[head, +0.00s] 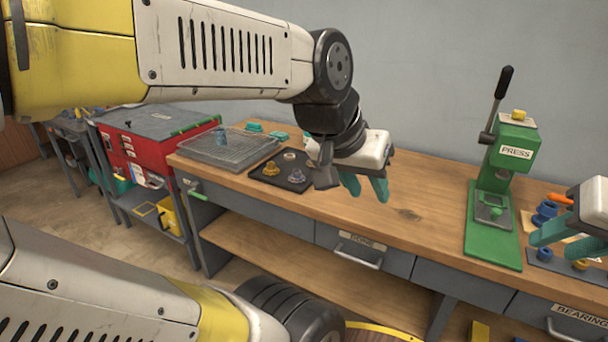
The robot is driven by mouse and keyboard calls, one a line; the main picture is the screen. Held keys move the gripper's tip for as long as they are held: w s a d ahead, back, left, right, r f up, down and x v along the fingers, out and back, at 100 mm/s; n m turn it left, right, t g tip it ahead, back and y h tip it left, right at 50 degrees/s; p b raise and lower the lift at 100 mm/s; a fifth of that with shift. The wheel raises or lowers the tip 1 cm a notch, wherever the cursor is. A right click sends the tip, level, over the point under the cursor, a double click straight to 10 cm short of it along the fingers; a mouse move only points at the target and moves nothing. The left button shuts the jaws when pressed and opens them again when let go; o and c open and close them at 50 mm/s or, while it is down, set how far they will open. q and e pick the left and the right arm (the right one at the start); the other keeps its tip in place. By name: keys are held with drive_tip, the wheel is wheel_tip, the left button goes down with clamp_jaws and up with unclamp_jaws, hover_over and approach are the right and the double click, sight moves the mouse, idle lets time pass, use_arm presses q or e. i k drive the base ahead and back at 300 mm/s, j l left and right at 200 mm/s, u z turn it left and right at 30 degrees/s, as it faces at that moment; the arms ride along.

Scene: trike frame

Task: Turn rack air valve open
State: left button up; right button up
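No part is clearly marked as the rack air valve. A small green lever (197,194) sits on the front left edge of the bench, below a grey wire-grid tray (190,148); I cannot tell whether it is the valve. My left gripper (369,193) hangs above the middle of the bench, well to the right of that lever. Its teal fingers are apart with nothing between them. My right gripper (553,245) is at the right edge, partly cut off, above the bench near the green press. Its teal fingers look apart and empty.
The wooden bench (425,205) carries a black tray (295,180) with small parts and a green press (497,200) with an upright lever. Blue rings (545,212) lie at the right. A red box (125,155) stands at the left. The mid-bench is mostly clear.

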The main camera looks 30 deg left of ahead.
sight(190, 192)
drive_tip(key=u, duration=1.55)
drive_tip(key=i+u, duration=0.45)
drive_tip(key=i, duration=0.45)
drive_tip(key=i+j+u, duration=0.1)
drive_tip(key=i+u, duration=0.2)
drive_tip(key=i, duration=0.35)
